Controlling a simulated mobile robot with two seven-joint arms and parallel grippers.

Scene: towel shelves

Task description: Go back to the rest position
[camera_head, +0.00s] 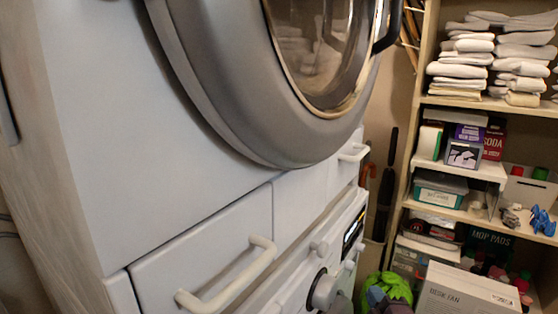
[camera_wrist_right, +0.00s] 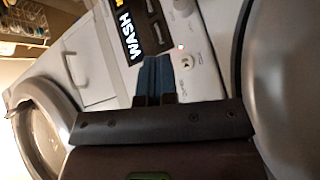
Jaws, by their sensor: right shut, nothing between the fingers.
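My right gripper (camera_wrist_right: 153,62) shows in the right wrist view with its two blue fingers together and nothing between them. It is in front of the machine's control panel (camera_wrist_right: 170,25), by the WASH label; I cannot tell whether it touches. In the head view the dark blue fingers (camera_head: 377,297) show at the bottom edge, right of the panel knob (camera_head: 323,290). My left gripper is in neither view.
A white stacked washer and dryer (camera_head: 110,130) fills the left, with a large round door (camera_head: 230,90) and protruding handles (camera_head: 230,280). At right stand shelves (camera_head: 455,103) with folded towels (camera_head: 465,60) and boxes. A bright green item (camera_head: 398,285) and a fan box (camera_head: 465,292) sit low.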

